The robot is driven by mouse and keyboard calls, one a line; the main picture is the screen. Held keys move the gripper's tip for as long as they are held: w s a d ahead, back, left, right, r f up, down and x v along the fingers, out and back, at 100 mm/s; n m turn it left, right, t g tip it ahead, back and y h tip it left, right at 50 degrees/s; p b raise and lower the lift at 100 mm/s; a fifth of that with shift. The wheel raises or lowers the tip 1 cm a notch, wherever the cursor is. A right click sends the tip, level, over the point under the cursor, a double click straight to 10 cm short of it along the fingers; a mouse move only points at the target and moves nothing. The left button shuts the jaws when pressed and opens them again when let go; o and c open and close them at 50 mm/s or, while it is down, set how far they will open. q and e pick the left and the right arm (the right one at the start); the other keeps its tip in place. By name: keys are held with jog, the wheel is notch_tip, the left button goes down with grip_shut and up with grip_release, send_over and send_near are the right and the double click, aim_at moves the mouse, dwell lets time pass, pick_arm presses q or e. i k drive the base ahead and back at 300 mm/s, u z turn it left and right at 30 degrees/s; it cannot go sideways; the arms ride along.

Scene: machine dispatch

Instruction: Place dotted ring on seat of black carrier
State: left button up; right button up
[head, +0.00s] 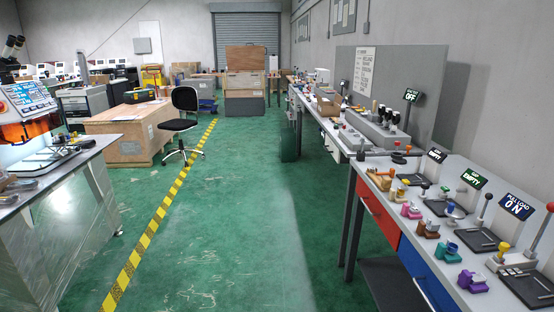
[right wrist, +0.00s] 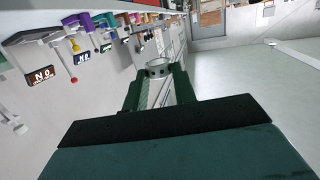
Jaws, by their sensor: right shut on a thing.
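In the right wrist view my right gripper (right wrist: 158,76) is shut on a small silvery ring (right wrist: 158,69) with dark dots around its wall. The ring is held between the green fingertips, clear of the bench. Neither gripper shows in the head view, and my left gripper is in no view. A small black item (head: 399,157) lies towards the far end of the right-hand bench in the head view. It is too small to tell whether it is the black carrier, and I cannot make out its seat.
The right-hand bench (head: 437,270) holds several coloured carriers, including a pink one (head: 411,211), a teal one (head: 447,253) and a purple one (head: 472,283). Black trays, levers and lit signs (head: 516,207) stand behind them. The green floor (head: 220,225) is clear between the benches.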

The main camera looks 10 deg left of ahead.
aim_at(57, 140)
jog(key=u, duration=0.5)
jog(key=i, duration=2.25)
jog(key=u, duration=0.6)
jog(key=i, duration=1.75)
jog(key=u, duration=1.15)
jog(key=i, duration=1.9)
jog(key=u, duration=1.15)
jog(key=i, duration=0.4)
